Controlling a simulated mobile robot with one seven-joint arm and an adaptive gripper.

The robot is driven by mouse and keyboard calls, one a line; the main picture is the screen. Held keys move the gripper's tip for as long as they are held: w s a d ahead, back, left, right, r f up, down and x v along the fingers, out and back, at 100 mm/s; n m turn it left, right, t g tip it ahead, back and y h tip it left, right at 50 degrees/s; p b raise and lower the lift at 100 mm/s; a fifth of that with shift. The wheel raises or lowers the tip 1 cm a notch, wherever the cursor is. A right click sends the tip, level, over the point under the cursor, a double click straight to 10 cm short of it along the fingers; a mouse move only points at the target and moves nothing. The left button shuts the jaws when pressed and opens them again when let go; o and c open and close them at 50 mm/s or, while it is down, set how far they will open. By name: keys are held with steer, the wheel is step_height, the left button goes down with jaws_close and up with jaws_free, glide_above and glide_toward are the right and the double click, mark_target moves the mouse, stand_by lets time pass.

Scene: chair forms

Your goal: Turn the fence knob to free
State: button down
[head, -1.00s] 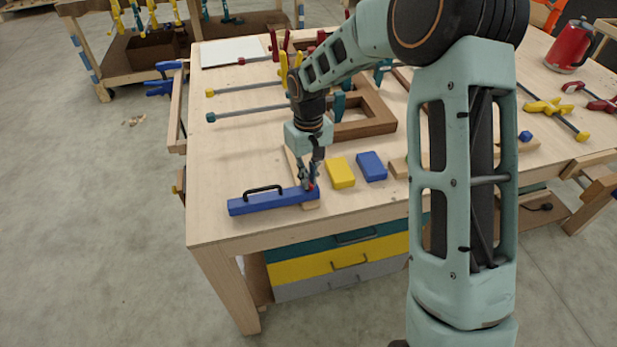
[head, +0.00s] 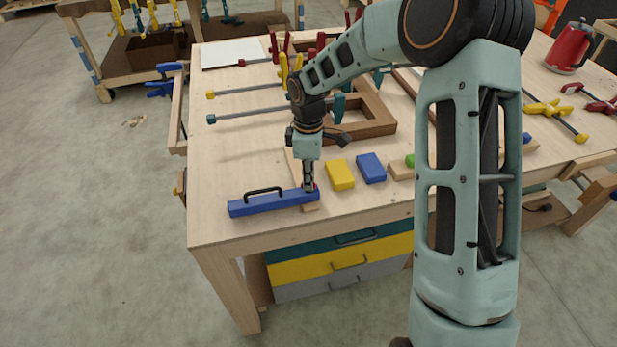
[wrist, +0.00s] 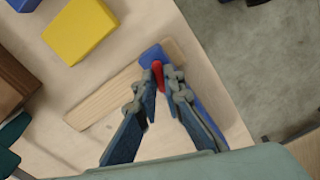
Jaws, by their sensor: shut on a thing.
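The blue fence (head: 272,202), a long bar with a black handle, lies near the front left of the table. Its right end rests over a light wooden strip, which also shows in the wrist view (wrist: 105,97). In the wrist view, a small red knob (wrist: 158,76) sits at the end of the blue fence (wrist: 208,98). My gripper (wrist: 160,80) points down over that end with its fingertips closed on the red knob. In the head view my gripper (head: 309,187) hides most of the knob. The knob's exact angle cannot be told.
A yellow block (head: 341,175) and a blue block (head: 371,167) lie just right of my gripper. A wooden frame (head: 372,126) and several clamps lie farther back. The table's front edge is close to the fence. The table left of the fence is clear.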

steer(key=shift+n+p, duration=0.45)
steer(key=shift+n, duration=1.55)
steer(key=c, duration=2)
jaws_free()
steer(key=shift+c, duration=0.2)
step_height(320, 180, up, 12)
